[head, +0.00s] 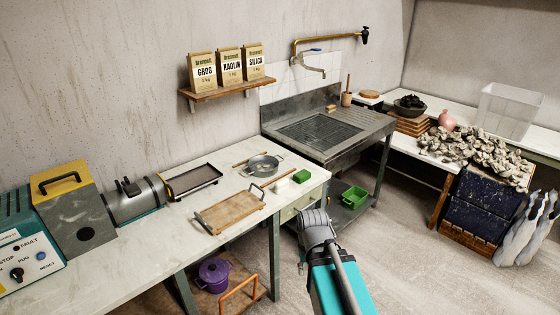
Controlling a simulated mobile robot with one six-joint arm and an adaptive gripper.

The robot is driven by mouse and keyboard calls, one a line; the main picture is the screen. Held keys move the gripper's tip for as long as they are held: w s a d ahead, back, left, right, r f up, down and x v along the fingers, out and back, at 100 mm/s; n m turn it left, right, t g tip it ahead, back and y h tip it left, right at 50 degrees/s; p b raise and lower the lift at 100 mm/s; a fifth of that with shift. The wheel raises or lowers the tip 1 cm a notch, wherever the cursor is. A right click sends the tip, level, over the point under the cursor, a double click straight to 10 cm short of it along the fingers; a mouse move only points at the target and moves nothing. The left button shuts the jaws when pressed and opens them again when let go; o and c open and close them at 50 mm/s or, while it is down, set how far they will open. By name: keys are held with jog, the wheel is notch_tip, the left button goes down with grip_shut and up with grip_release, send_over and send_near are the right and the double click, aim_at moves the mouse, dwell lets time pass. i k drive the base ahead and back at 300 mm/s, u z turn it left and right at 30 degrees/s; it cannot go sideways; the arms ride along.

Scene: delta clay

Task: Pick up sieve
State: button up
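A round grey metal sieve (263,165) with small side handles sits on the white worktop (130,262), near its back right part. It looks like a shallow bowl; its mesh is too small to make out. Thin wooden sticks lie beside or under it, and I cannot tell which. Part of my own arm, teal and grey, rises from the bottom of the view in front of the worktop's right end. My gripper cannot be made out in this view. Nothing covers the sieve.
A wooden board with handles (230,211) lies in front of the sieve. A steel sink (320,133) stands behind right. Open floor (400,255) lies right of my arm.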

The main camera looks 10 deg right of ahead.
aim_at(262, 166)
jog(key=i, duration=0.9)
jog(key=u, duration=0.45)
jog(key=i, duration=0.7)
jog(key=u, duration=0.45)
jog(key=k, duration=0.9)
jog(key=u, duration=0.15)
jog(key=i, duration=0.5)
